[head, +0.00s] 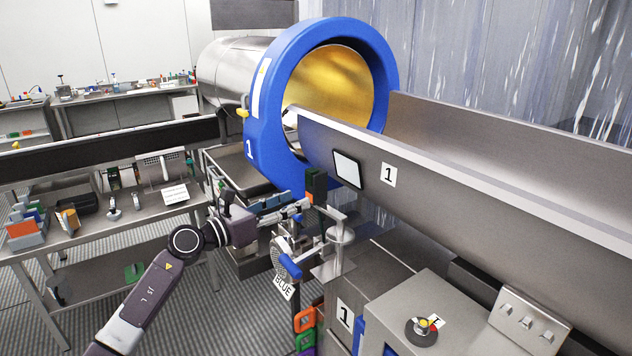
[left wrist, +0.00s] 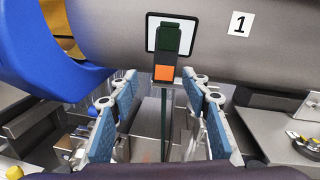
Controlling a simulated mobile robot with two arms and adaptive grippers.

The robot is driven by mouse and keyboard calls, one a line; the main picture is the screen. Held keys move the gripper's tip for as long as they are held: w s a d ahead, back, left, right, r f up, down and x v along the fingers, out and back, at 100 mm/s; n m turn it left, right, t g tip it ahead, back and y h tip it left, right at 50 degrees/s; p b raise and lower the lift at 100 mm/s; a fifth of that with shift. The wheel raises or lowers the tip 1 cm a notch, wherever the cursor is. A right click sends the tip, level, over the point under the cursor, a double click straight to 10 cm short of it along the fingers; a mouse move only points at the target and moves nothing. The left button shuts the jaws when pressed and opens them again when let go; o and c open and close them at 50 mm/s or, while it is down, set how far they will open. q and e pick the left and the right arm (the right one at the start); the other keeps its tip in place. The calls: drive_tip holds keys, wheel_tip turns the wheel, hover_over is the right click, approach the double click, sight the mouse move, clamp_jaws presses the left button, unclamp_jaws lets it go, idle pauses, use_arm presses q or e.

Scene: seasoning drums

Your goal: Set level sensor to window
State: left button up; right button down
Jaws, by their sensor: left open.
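The level sensor (head: 317,184) is a dark green block with an orange patch, upright on a metal bracket beside the trough. In the left wrist view the sensor (left wrist: 172,38) overlaps the middle of the window (left wrist: 153,38), hiding part of it. The window (head: 348,169) is a pale, black-framed square on the grey trough wall; in the head view it lies just right of the sensor. My left gripper (head: 297,209) is open near the sensor. In its wrist view the blue-padded fingers (left wrist: 160,92) stand apart, with a thin post between them in the picture. My right gripper is not in view.
A blue drum ring (head: 262,130) stands behind and left of the sensor. The long steel trough (head: 470,205) runs to the right. A control box with a knob (head: 421,332) is at lower right. A blue-handled part tagged BLUE (head: 289,266) hangs below my gripper.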

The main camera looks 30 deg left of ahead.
sight(309, 186)
use_arm(q)
drive_tip(key=r+m, duration=0.2)
drive_tip(key=r, duration=0.1)
drive_tip(key=shift+s+d, duration=0.1)
drive_tip(key=shift+d, duration=0.2)
drive_tip(key=p+x, duration=0.3)
drive_tip(key=x, duration=0.4)
drive_tip(key=shift+w+d+f, duration=0.15)
drive_tip(key=shift+w+f, duration=0.05)
drive_tip(key=shift+w, duration=0.2)
drive_tip(key=c, duration=1.2)
clamp_jaws()
